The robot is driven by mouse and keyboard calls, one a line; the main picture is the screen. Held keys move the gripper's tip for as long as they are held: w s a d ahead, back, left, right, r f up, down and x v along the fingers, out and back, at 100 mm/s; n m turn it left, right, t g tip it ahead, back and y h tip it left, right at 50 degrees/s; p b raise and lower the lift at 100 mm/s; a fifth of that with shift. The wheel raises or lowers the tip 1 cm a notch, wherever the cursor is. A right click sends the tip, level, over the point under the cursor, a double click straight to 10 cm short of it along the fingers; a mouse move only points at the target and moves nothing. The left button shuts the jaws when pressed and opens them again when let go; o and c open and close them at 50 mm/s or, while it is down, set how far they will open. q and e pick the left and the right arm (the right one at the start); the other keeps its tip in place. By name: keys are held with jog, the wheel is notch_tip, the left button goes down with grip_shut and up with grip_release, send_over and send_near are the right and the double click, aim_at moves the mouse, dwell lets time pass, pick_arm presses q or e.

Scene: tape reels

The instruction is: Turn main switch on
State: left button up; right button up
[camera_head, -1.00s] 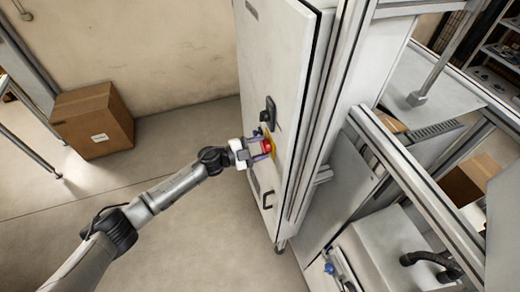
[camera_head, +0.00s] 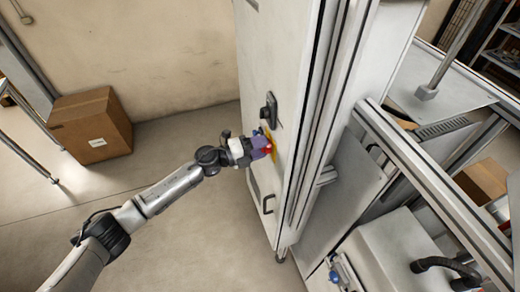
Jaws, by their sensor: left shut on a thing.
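The main switch, a red knob (camera_head: 268,149) on a yellow plate (camera_head: 273,144), is on the side of a tall white cabinet (camera_head: 262,60). My left gripper (camera_head: 264,149) reaches it from the left and is shut on the red knob. The fingers hide most of the knob, so its turned position cannot be told. My right gripper is not in view.
A black handle (camera_head: 270,110) is just above the switch and a dark pull handle (camera_head: 266,203) is below it. A cardboard box (camera_head: 90,127) stands on the floor by the wall. Metal framing (camera_head: 420,180) fills the right.

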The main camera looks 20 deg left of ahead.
pick_arm(q)
jog(key=shift+m, duration=0.7)
jog(key=o, duration=0.9)
jog(key=shift+o, duration=0.2)
jog(key=shift+s+a+b, duration=0.1)
jog(key=shift+b, duration=0.2)
jog(key=b+v, duration=0.2)
jog(key=v, duration=1.1)
jog(key=shift+s+a+b, duration=0.2)
jog(key=shift+a+b, duration=0.05)
jog(key=shift+b, duration=0.15)
